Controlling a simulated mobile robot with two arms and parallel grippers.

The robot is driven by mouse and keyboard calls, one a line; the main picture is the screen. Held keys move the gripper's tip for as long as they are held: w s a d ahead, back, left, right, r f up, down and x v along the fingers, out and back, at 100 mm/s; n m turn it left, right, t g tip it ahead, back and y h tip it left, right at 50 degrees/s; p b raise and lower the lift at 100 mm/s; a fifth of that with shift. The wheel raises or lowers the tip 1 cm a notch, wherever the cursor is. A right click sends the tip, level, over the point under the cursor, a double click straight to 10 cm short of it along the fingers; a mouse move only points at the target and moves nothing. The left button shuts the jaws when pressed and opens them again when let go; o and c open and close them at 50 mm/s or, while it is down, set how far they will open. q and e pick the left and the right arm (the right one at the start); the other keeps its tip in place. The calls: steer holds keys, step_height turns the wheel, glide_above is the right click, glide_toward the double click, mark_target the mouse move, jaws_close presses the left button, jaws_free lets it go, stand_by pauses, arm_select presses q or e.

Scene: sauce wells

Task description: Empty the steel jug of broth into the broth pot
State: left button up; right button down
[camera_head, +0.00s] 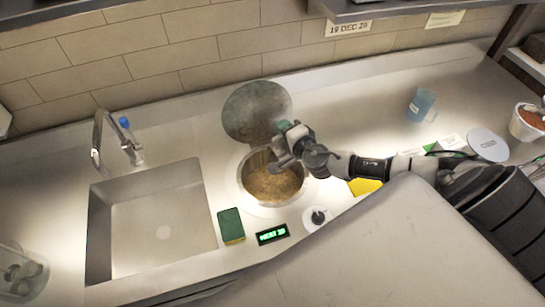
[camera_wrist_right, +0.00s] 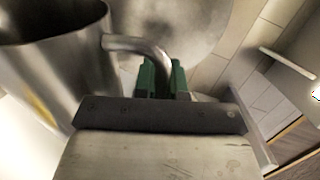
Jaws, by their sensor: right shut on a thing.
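The steel jug (camera_wrist_right: 55,70) fills the left of the right wrist view, with its rim at the top and its curved handle (camera_wrist_right: 135,45) toward my fingers. My right gripper (camera_wrist_right: 162,82) has green fingertips shut on that handle. In the head view my right gripper (camera_head: 284,129) is above the back edge of the broth pot (camera_head: 272,187), a round sunken well holding brown broth. The jug is hard to make out there, against the well. The wall tiles slant in the wrist view, so the jug looks tipped. The inside of the jug is hidden. My left gripper is out of view.
The round lid (camera_head: 255,108) stands open behind the well. A sink (camera_head: 155,225) with a faucet (camera_head: 112,140) is at left. A sponge (camera_head: 231,226) and green display (camera_head: 272,234) sit in front. A blue jug (camera_head: 421,105) stands back right. A shelf (camera_head: 385,8) overhangs.

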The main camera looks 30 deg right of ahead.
steer(key=shift+d+f+m+y+b, duration=0.2)
steer(key=shift+d+f+m+b, duration=0.45)
steer(key=shift+b, duration=0.75)
steer(key=shift+d+f+m+y+b, duration=0.2)
steer(key=shift+d+m+b, duration=0.2)
steer(key=shift+d+b, duration=0.8)
steer(key=shift+d+f+m+y+b, duration=0.2)
steer(key=shift+d+f+m+b, duration=0.3)
steer(key=shift+b, duration=1.15)
steer(key=d+m+b, duration=0.1)
steer(key=d+b, duration=0.1)
steer(key=b, duration=0.1)
steer(key=d+m+b, duration=0.1)
steer(key=d+b, duration=0.1)
steer(key=b, duration=0.1)
steer(key=shift+r+m+y, duration=0.1)
steer(key=shift+m+y, duration=0.15)
steer(key=shift+y, duration=0.15)
steer(key=shift+d+f+m+t+y+b, duration=0.35)
steer(key=shift+d+f+m+b, duration=0.55)
steer(key=shift+d+m+b, duration=0.9)
steer(key=shift+d+f+m+t+y+b, duration=0.3)
steer(key=shift+d+f+m+b, duration=0.55)
steer(key=shift+d+m+b, duration=0.95)
steer(key=shift+d+f+m+t+y+b, duration=0.3)
steer(key=shift+d+f+m+b, duration=0.75)
steer(key=shift+m+b, duration=1.35)
steer(key=shift+d+r, duration=0.15)
steer(key=shift+r, duration=0.1)
